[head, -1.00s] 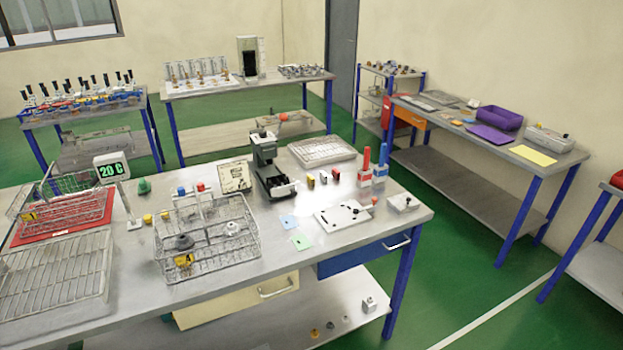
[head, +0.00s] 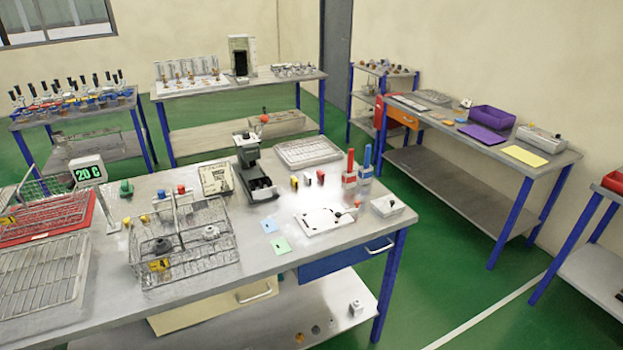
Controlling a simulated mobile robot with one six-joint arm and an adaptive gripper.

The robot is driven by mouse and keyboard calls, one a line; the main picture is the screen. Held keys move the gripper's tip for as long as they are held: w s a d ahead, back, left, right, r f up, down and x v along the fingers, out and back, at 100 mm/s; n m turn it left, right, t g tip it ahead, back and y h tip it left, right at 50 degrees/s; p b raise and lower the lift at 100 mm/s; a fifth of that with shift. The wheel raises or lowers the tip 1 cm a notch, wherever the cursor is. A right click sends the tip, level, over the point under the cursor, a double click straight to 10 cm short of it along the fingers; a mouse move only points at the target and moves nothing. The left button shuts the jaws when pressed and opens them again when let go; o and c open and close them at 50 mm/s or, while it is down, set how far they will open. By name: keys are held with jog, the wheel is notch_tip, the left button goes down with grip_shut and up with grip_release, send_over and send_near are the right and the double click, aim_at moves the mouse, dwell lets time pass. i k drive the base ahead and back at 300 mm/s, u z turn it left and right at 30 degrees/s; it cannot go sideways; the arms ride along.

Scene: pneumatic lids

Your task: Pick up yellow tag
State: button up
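A yellow tag with a dark mark (head: 159,265) sits at the front left of the wire basket (head: 200,262) on the near table. A second yellow tag (head: 8,219) shows at the far left, on the wire rack over the red tray. Both are small in the head view, and I cannot tell which one the task means. Two grey knobbed lids (head: 210,232) are in the wire basket, near the first tag. My gripper is not in view.
The near table (head: 330,255) also holds a green-lit display (head: 87,173), a dark press (head: 250,165), a white plate (head: 325,220), and blue and green cards (head: 280,245). Bare tabletop lies right of the basket. Green floor (head: 450,270) is free between the near table and the right-hand bench.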

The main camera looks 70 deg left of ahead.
aim_at(294, 182)
jog(key=i, duration=2.25)
jog(key=u, duration=2.95)
